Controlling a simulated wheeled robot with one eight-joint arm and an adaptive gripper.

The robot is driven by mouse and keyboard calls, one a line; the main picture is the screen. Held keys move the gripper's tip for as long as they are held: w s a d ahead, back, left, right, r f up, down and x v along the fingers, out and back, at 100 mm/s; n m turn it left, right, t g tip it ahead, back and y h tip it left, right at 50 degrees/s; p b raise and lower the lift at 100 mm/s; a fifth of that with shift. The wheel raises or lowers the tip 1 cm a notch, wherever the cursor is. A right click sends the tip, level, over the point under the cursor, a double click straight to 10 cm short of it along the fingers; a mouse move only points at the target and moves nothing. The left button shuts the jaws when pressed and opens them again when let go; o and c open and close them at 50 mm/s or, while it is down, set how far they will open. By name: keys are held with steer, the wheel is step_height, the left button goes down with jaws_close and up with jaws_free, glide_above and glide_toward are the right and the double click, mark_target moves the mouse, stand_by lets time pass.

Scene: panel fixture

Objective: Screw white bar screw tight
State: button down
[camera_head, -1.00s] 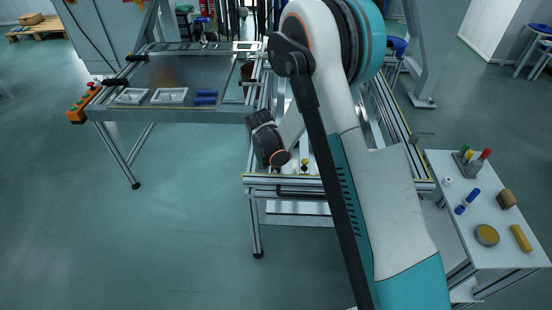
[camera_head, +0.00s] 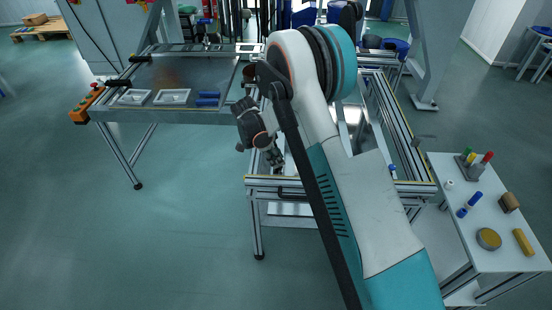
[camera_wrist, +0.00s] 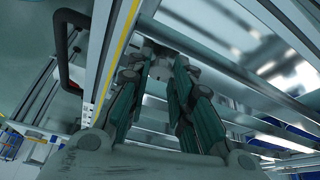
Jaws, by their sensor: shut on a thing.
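My gripper (camera_head: 275,157) reaches down inside the fixture frame, just behind its front rail, in the head view. In the wrist view, the two green-padded fingers of my gripper (camera_wrist: 157,68) point away and close around a small part at the frame. I take that part to be the white bar screw; it is mostly hidden between the fingertips, and its head and thread cannot be made out. A pale metal bar (camera_wrist: 240,72) crosses behind the fingers. How deep the screw sits cannot be seen.
The front rail (camera_head: 340,185) with a black handle (camera_head: 292,191) runs close beside my gripper. A white side table (camera_head: 470,225) with several small parts stands at the right. A panel table (camera_head: 190,115) stands at the left. Open floor lies in front.

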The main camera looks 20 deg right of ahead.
steer(key=shift+w+m+g, duration=0.1)
steer(key=shift+m+g, duration=0.3)
steer(key=shift+m, duration=0.7)
steer(key=c, duration=1.4)
jaws_free()
steer(key=v, duration=1.2)
steer(key=shift+d, duration=0.15)
